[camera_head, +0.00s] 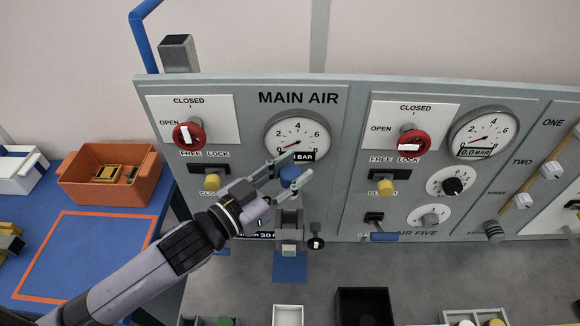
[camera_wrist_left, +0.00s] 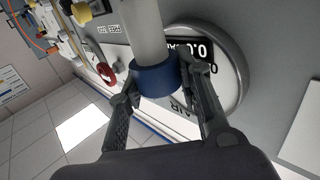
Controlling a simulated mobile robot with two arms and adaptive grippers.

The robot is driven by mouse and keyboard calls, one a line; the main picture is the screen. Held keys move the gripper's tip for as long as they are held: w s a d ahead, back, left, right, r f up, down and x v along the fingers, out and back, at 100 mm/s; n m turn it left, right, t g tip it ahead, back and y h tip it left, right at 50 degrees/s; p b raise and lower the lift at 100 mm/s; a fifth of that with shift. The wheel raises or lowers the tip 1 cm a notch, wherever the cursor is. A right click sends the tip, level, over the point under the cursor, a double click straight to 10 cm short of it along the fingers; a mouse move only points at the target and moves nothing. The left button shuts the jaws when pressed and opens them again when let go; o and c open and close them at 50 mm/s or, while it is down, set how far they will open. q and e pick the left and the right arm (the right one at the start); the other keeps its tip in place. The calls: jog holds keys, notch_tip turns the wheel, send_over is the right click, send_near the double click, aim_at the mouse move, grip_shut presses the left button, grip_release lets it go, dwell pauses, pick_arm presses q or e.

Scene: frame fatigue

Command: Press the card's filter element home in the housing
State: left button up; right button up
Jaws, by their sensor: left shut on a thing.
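My left gripper (camera_head: 291,178) is shut on a part with a blue end, the filter element (camera_head: 290,173), in front of the MAIN AIR panel. In the left wrist view, the element is a pale cylinder (camera_wrist_left: 143,28) with a blue collar (camera_wrist_left: 155,80), and the fingers (camera_wrist_left: 160,88) close on the collar. A grey metal fitting, apparently the housing (camera_head: 290,222), stands just below the gripper in the head view. The fingers and the viewing angle hide whether the element touches it or how deep it sits. I cannot identify the card. My right gripper is not in view.
A pressure gauge (camera_head: 297,133) is close behind the gripper. An orange bin (camera_head: 112,190) stands on the blue table (camera_head: 40,200) at left. Open trays lie below.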

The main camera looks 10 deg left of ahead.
aim_at(289, 199)
pick_arm(q)
jog(key=shift+s+a+r, duration=0.1)
jog(key=shift+s+a, duration=0.15)
jog(key=shift+s, duration=0.15)
jog(key=shift+w+d, duration=0.1)
jog(key=shift+w, duration=0.05)
jog(key=shift+f+b, duration=0.35)
jog(key=shift+f, duration=0.35)
jog(key=shift+f+b, duration=1.55)
jog(key=shift+f, duration=0.7)
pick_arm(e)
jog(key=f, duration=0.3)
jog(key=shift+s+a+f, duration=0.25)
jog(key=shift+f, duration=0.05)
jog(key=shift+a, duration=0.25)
pick_arm(q)
jog(key=shift+f, duration=0.6)
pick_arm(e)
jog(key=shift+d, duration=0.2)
pick_arm(q)
jog(key=shift+f, duration=0.3)
